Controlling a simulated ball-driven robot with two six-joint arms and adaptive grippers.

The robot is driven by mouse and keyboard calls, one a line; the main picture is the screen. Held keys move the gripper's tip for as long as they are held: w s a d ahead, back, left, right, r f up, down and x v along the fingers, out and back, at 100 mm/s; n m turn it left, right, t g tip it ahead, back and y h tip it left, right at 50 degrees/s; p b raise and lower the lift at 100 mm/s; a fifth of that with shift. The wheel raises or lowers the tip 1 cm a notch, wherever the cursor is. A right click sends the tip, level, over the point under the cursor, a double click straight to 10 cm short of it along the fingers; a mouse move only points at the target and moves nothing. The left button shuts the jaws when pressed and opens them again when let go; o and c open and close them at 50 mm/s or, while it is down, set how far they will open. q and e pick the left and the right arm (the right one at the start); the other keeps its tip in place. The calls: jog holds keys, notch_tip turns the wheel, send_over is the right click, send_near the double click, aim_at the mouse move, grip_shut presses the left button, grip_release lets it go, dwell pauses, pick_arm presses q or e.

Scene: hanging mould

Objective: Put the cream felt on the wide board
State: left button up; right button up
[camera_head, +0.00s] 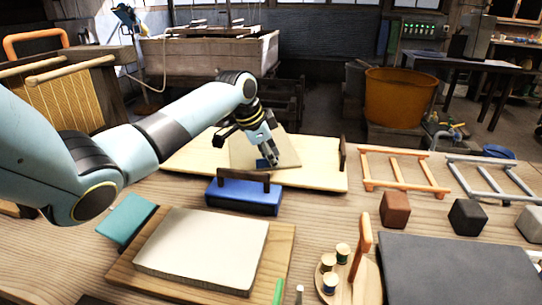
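A flat beige-cream sheet (287,155), which looks like the cream felt, is over the middle of the wide pale board (325,178). Its near edge shows against the board, but I cannot tell whether it lies fully flat. My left gripper (267,157) points down at the sheet, its fingertips at or just above the surface. The fingers look close together, but whether they pinch the sheet is not clear. A small blue patch shows at the fingertips. My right gripper is out of view.
A thick cream slab (205,248) lies on a wooden board at front left. A blue block (243,195) with a dark handle stands before the wide board. A teal block (127,226), a spool stand (345,287) and a dark slab (455,268) are nearby.

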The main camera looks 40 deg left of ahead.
pick_arm(q)
jog(key=shift+r, duration=0.2)
jog(key=p+v, duration=0.1)
jog(key=v, duration=1)
jog(key=shift+s+r+p, duration=0.2)
jog(key=shift+r+p, duration=0.1)
jog(key=shift+a, duration=0.1)
